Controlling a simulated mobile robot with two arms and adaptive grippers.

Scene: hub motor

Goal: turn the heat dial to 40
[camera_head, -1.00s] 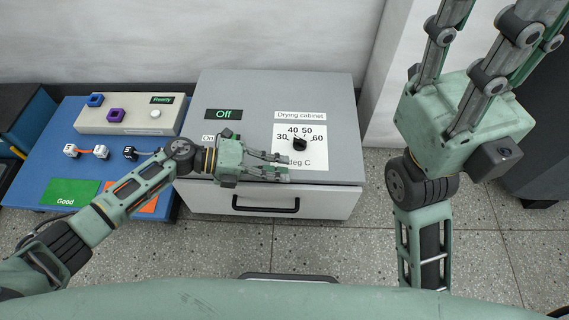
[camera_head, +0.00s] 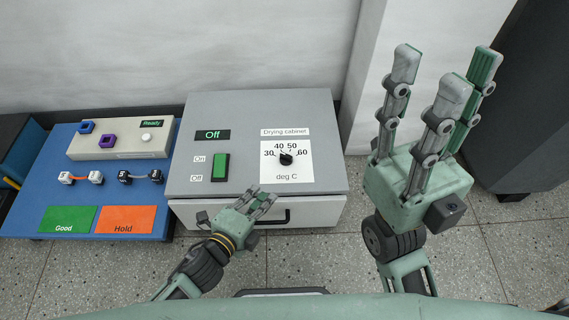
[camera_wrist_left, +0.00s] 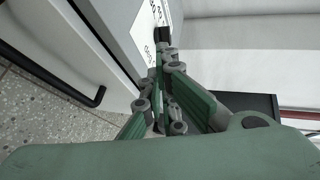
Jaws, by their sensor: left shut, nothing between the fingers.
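The heat dial (camera_head: 286,159) is a black knob on a white panel marked 30, 40, 50, 60 and "deg C", on top of the grey drying cabinet (camera_head: 240,108). Its exact pointer setting is too small to read. My left gripper (camera_head: 267,198) is shut and empty at the cabinet's front edge, below and left of the dial and apart from it. In the left wrist view its closed fingers (camera_wrist_left: 163,62) point toward the white panel, and a dark part, seemingly the dial (camera_wrist_left: 163,35), shows just past the tips. My right gripper (camera_head: 441,78) is open and empty, raised at the right.
The cabinet display (camera_head: 212,135) reads Off, above a green On/Off switch (camera_head: 220,167). A drawer handle (camera_head: 280,219) sticks out at the front. A blue table (camera_head: 50,170) with several small parts stands left. A wall rises behind.

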